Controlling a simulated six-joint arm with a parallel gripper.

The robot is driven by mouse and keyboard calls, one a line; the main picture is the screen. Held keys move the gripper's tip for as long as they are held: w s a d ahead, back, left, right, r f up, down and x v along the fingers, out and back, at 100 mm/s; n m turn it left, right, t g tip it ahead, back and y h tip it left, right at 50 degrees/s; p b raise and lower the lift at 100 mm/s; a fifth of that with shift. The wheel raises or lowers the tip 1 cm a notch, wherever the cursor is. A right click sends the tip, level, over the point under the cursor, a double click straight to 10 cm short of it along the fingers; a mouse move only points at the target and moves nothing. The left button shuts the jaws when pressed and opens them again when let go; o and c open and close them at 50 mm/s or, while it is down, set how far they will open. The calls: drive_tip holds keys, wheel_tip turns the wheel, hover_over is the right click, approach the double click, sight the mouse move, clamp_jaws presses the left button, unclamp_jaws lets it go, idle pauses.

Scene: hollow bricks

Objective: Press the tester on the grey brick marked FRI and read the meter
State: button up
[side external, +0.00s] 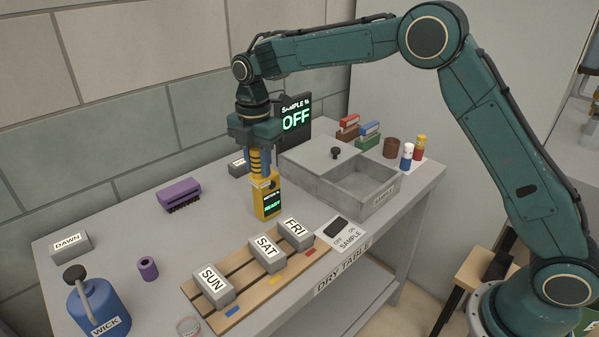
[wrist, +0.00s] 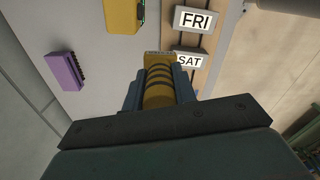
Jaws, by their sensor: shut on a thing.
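My gripper (side external: 260,160) is shut on the striped handle of the yellow tester (side external: 268,203). The tester hangs upright below it, and its small screen reads READY in green. I cannot tell whether its lower end touches the table. The grey brick marked FRI (side external: 295,231) lies on the wooden slatted rack, just right of the tester and apart from it. In the wrist view, the handle (wrist: 160,90) is between my fingers, with FRI (wrist: 194,20) ahead and SAT (wrist: 189,60) nearer.
Bricks SAT (side external: 266,255) and SUN (side external: 212,285) share the rack (side external: 205,309). A grey lidded bin (side external: 330,187) stands behind.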

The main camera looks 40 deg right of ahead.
drive_tip(key=s+d+f, duration=0.3)
drive_tip(key=s+d, duration=0.1)
drive_tip(key=s, duration=0.3)
drive_tip(key=shift+s+f, duration=0.1)
drive_tip(key=shift+f, duration=0.25)
drive_tip(key=shift+f, duration=2.85)
drive_tip(key=shift+f, duration=0.5)
idle(0.9)
wheel_tip(320, 180, up, 7)
idle(1.3)
